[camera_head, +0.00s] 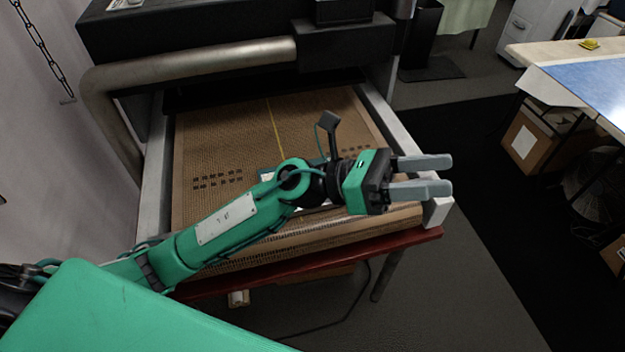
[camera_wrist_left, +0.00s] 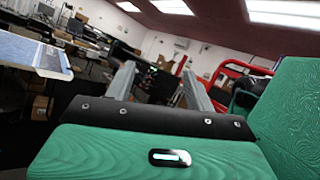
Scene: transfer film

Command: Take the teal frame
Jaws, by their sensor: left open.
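My left gripper (camera_head: 447,175) is open and empty, with its fingers pointing right past the right rail of the conveyor. Its two fingers also show apart in the left wrist view (camera_wrist_left: 157,72), with nothing between them. The left wrist view shows no frame. My right gripper is in neither view.
The conveyor's mesh belt (camera_head: 215,140) runs out from a dark dryer (camera_head: 220,30), between pale side rails, with a red bar (camera_head: 330,260) along its front. A table with a blue top (camera_head: 590,85) stands at the right. Open floor lies between it and the conveyor.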

